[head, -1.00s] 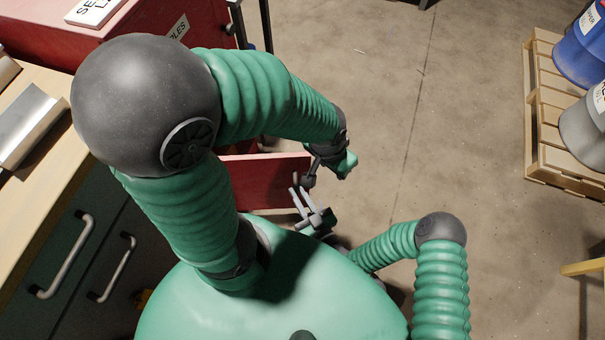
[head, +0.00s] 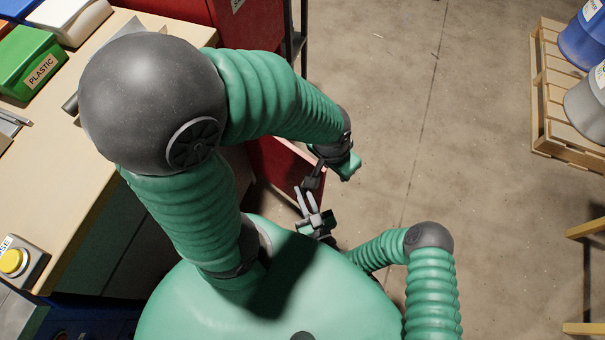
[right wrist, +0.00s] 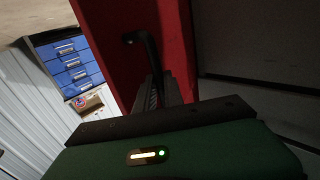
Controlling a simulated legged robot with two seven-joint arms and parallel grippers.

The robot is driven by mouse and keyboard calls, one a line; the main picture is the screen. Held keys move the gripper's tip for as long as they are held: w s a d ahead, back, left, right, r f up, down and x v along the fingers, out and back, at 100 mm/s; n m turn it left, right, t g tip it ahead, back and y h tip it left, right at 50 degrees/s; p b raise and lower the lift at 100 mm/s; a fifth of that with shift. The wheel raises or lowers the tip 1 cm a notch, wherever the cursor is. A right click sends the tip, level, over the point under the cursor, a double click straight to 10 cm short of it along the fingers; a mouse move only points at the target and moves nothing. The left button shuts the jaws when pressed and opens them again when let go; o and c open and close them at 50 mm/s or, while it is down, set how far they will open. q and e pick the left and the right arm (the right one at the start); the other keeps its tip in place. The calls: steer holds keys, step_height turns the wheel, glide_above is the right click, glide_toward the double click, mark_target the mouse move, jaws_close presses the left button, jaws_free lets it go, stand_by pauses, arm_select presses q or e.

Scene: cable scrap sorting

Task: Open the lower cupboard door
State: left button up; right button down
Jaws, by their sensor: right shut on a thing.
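The lower cupboard door (head: 284,163) is a red panel that stands out from the red cupboard (head: 247,22), partly open. My left arm hides much of the gap between them. In the right wrist view the red door (right wrist: 100,40) carries a black bar handle (right wrist: 150,55). My right gripper (head: 304,192) is by the door's near side and its jaws are shut on the handle in the right wrist view (right wrist: 157,92).
A wooden bench (head: 85,150) with a green bin (head: 27,62) and a yellow button box (head: 12,262) runs along the left. A pallet (head: 560,110) with drums stands at the right. Open concrete floor (head: 400,110) lies between. Blue drawers (right wrist: 72,65) show in the right wrist view.

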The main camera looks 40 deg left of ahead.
steer(key=shift+s+a+r, duration=0.1)
steer(key=shift+r, duration=0.05)
steer(key=c, duration=1.5)
jaws_free()
steer(key=shift+o, duration=0.2)
steer(key=shift+f, duration=0.2)
